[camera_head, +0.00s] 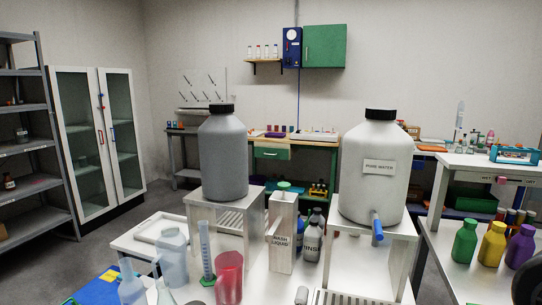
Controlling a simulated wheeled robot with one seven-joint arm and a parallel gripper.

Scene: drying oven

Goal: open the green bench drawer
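The green bench drawer (272,153) is at the back of the room, under the wooden top of a green-framed bench (326,146). Its front shows between the grey jug and the white water tank, with a small light handle. It looks shut. The right part of the bench is hidden behind the white tank. My gripper is not in view.
In front stands a white table with a grey jug (223,157), a white water tank (370,180), a wash liquid holder (283,232) and glassware. A glass cabinet (95,140) and shelves (25,130) stand left. Another bench with bottles (466,240) is right. Some floor (130,205) is clear at left.

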